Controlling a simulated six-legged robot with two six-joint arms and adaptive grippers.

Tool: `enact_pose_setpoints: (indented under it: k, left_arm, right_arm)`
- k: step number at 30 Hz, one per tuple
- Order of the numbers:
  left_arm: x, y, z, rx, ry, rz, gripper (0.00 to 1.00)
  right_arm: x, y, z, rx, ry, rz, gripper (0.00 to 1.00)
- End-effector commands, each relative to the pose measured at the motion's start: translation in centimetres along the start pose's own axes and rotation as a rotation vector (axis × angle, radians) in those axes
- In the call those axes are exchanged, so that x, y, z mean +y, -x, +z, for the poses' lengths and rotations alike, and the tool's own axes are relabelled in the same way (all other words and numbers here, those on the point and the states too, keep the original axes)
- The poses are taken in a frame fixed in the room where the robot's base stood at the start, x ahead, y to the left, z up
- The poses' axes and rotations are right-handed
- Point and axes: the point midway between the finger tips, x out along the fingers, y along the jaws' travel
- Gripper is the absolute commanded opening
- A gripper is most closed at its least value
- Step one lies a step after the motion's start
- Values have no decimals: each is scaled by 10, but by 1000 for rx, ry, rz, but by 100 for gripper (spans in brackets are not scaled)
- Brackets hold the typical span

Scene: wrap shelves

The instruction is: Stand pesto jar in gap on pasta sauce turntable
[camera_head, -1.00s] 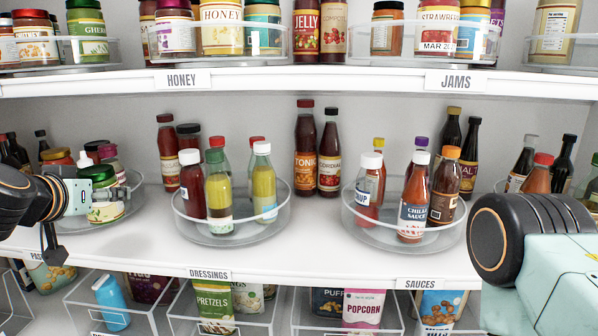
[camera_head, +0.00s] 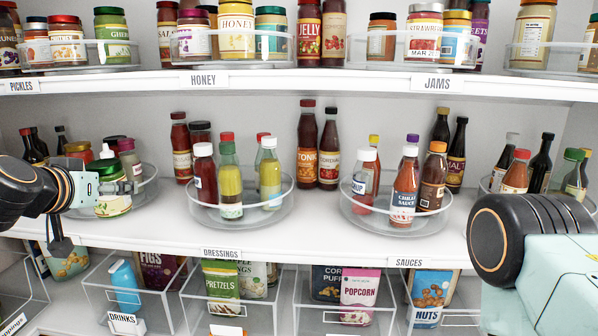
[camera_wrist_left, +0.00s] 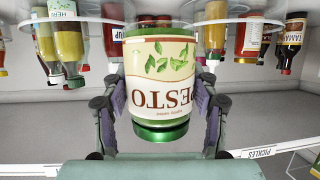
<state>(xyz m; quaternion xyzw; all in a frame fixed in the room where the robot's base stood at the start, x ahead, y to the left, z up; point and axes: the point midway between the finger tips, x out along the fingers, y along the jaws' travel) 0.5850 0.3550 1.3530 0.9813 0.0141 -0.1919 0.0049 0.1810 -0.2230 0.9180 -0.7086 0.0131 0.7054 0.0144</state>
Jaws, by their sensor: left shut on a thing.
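The pesto jar (camera_head: 113,203), with a green lid and a cream label, is in my left gripper (camera_head: 125,188) at the left of the middle shelf. In the left wrist view the pesto jar (camera_wrist_left: 160,85) sits between both fingers, its label upside down. In the head view it overlaps the front of the left clear turntable (camera_head: 150,186); I cannot tell whether it touches it. My left arm hides part of this turntable. My right gripper is out of view.
The dressings turntable (camera_head: 240,218) stands right of the jar, with bare shelf between. The sauces turntable (camera_head: 395,222) is farther right. The upper shelf edge (camera_head: 320,86) runs above. Clear bins (camera_head: 190,280) with packets sit below.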

Motion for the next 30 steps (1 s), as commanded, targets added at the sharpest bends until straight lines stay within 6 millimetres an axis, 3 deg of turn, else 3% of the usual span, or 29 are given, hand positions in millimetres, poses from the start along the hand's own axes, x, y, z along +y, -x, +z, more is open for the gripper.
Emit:
enact_pose_setpoints:
  k: [6,14,23,30]
  left_arm:
    - [23,0,0,0,-47,111,11]
    - [48,-2,29,-1,-96,234,11]
    - [78,-5,82,-2,-154,384,11]
    - [105,-6,144,-3,-211,525,11]
  right_arm:
    - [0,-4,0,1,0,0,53]
    - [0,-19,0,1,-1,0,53]
    - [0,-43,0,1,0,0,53]
    - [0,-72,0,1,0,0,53]
